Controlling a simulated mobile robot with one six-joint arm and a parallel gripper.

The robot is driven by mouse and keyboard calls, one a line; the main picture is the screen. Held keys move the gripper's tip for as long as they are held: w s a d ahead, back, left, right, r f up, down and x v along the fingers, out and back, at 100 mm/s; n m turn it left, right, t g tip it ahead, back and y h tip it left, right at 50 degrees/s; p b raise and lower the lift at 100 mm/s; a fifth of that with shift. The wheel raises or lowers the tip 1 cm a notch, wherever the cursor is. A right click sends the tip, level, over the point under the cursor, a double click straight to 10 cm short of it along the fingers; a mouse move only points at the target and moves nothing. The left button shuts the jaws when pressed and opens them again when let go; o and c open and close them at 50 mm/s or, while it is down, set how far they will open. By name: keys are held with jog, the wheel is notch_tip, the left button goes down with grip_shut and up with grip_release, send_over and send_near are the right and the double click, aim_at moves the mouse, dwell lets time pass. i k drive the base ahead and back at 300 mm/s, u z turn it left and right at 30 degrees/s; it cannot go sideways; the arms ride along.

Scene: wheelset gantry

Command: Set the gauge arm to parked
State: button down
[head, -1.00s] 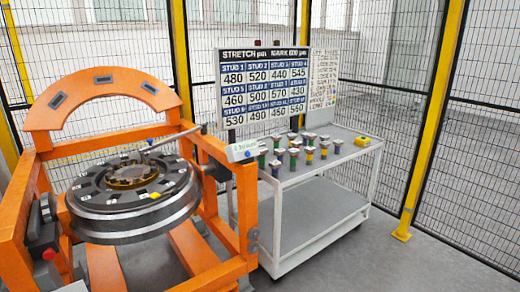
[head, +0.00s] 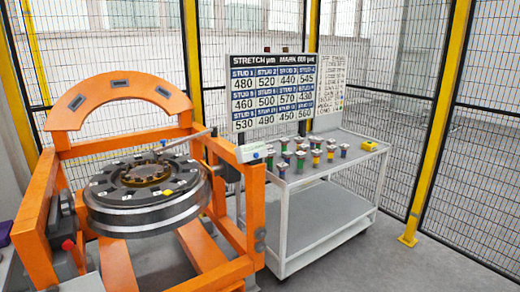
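A thin grey gauge arm (head: 187,139) reaches from the right post of the orange gantry (head: 122,101) in over the wheelset. Its inner end is above the top of the dark round wheel (head: 145,205), near the hub (head: 146,173). I cannot tell whether it touches the wheel. My gripper is not in view.
A grey cart (head: 328,185) on the right holds several coloured studs (head: 302,158) and a yellow block (head: 370,146). A stud table board (head: 271,92) stands behind. Yellow-posted mesh fencing (head: 436,120) encloses the area. Grey floor is open at the lower right.

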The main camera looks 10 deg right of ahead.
aim_at(213, 129)
jog(key=u, duration=0.1)
jog(key=i, duration=0.95)
jog(key=z, duration=0.1)
